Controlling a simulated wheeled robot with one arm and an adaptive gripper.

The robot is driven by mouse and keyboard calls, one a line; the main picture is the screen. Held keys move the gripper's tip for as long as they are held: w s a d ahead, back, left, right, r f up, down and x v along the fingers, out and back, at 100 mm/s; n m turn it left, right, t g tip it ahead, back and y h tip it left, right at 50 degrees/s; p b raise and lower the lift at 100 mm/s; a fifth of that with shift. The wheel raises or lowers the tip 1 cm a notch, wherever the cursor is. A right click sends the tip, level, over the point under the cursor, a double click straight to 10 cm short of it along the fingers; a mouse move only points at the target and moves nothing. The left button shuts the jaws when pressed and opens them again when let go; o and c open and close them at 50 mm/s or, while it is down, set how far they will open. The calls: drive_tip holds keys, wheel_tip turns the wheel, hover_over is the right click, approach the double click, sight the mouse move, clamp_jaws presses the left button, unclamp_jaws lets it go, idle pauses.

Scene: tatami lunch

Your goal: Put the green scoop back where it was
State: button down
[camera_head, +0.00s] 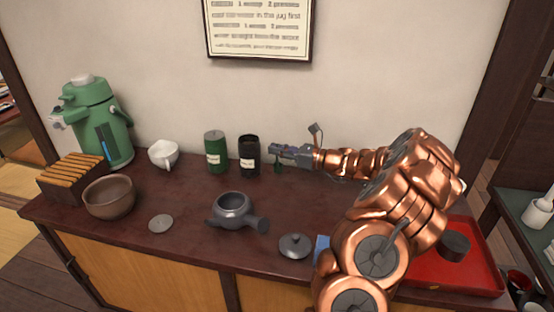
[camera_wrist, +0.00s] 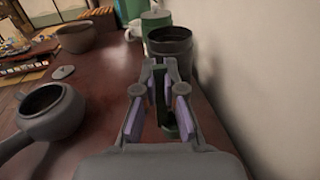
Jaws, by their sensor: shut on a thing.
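The green scoop (camera_wrist: 160,98) is held between the pads of my gripper (camera_wrist: 160,110) in the wrist view. In the head view my gripper (camera_head: 275,150) points left, just right of the black canister, and a dark green piece of the scoop (camera_head: 278,168) hangs below the fingers. The black canister (camera_head: 249,160) has a pale label and looks open at the top; it also shows close ahead in the wrist view (camera_wrist: 172,58). The green canister (camera_head: 216,155) stands left of it with its top covered. I cannot tell whether the scoop touches the counter.
A grey side-handled teapot (camera_head: 233,207) stands mid-counter, with its lid (camera_head: 294,245) to the right. A small disc (camera_head: 161,223), brown bowl (camera_head: 109,197), white jug (camera_head: 163,153) and green flask (camera_head: 98,120) are left. A red tray (camera_head: 480,265) is right. The wall runs close behind.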

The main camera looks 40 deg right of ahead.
sight(277, 161)
drive_tip(key=shift+w+d+f, duration=0.1)
drive_tip(key=shift+w+f, duration=0.05)
drive_tip(key=shift+f, duration=1.6)
drive_tip(key=shift+f, duration=0.1)
drive_tip(key=c, duration=1.3)
unclamp_jaws()
drive_tip(key=shift+f, duration=0.1)
